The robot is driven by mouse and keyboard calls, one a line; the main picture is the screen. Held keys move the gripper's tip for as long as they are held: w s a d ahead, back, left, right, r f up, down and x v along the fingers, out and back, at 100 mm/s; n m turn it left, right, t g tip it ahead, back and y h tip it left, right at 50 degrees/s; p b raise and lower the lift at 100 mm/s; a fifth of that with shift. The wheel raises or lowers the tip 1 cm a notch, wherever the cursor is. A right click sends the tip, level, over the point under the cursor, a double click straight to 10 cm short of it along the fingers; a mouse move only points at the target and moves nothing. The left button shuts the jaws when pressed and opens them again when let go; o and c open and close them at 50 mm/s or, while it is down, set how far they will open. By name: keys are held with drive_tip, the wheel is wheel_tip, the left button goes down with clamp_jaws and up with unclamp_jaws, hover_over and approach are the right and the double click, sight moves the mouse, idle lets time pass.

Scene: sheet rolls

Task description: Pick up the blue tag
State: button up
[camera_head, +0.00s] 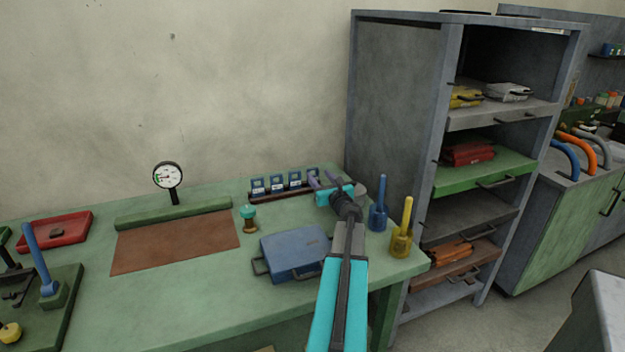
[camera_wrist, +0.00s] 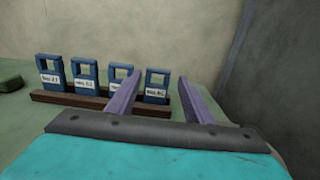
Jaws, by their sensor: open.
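Several blue tags stand upright in a row in a dark brown rack (camera_wrist: 100,104), each with a square opening at the top and a white label. In the wrist view they run from the leftmost tag (camera_wrist: 50,80) to the rightmost tag (camera_wrist: 155,90). In the head view the row (camera_head: 276,184) is at the back of the green bench. My gripper (camera_head: 322,178) is open and empty by the right end of the rack. In the wrist view its purple fingers (camera_wrist: 159,80) frame the rightmost tag; I cannot tell how far off it is.
A blue case (camera_head: 293,254) lies in front of the rack. A blue holder (camera_head: 378,216) and a yellow holder (camera_head: 401,243) stand right of my arm. A green-topped stamp (camera_head: 248,217) stands to the left. A grey shelf unit (camera_head: 393,90) rises at the right.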

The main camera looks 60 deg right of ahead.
sight(313, 169)
drive_tip(key=shift+x, duration=0.95)
drive_tip(key=shift+p+x, duration=0.6)
drive_tip(key=shift+x, duration=1.95)
drive_tip(key=shift+a+f, duration=0.1)
drive_tip(key=c, duration=0.8)
